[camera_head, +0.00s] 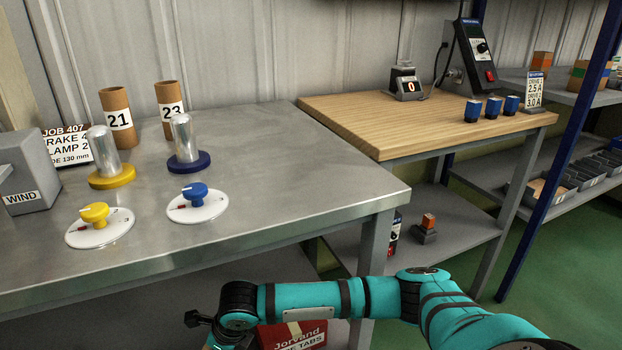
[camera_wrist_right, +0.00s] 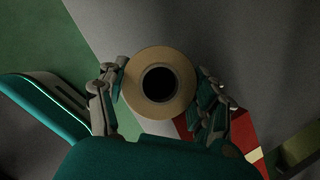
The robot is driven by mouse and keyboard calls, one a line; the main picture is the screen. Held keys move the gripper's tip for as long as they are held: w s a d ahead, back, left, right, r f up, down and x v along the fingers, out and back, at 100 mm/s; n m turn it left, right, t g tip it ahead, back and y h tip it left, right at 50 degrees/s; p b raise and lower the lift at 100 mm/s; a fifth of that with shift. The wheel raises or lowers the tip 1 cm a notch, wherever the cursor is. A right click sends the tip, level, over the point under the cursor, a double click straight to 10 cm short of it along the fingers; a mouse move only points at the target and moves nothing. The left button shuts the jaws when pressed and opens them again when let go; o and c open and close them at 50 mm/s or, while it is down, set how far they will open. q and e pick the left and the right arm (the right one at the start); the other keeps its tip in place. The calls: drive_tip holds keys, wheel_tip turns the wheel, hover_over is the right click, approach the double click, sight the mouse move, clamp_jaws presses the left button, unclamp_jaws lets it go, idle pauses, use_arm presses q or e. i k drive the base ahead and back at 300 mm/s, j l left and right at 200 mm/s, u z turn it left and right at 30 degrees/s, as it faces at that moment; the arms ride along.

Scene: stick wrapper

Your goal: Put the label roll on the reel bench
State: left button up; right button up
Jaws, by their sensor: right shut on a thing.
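The label roll (camera_wrist_right: 133,88) is a tan ring with a dark core hole, seen end-on in the right wrist view. My right gripper (camera_wrist_right: 161,68) is shut on it, one finger on each side. In the head view my right arm reaches across the bottom, below the front edge of the metal bench; its fingers and the roll do not show there. The metal-topped bench (camera_head: 290,170), apparently the reel bench, carries a metal post on a yellow base (camera_head: 110,178) and another on a blue base (camera_head: 189,163). My left gripper is in neither view.
Yellow (camera_head: 95,213) and blue (camera_head: 194,192) dial knobs sit near the bench front. Cardboard tubes 21 (camera_head: 117,118) and 23 (camera_head: 171,112) stand behind. A grey WIND box (camera_head: 25,175) is left. A red box (camera_head: 308,338) lies beneath my arm. The bench's right part is clear.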

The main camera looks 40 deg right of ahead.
sight(293, 156)
drive_tip(key=k+l, duration=0.25)
drive_tip(key=l, duration=0.15)
drive_tip(key=k+l, duration=0.55)
drive_tip(key=l, duration=0.2)
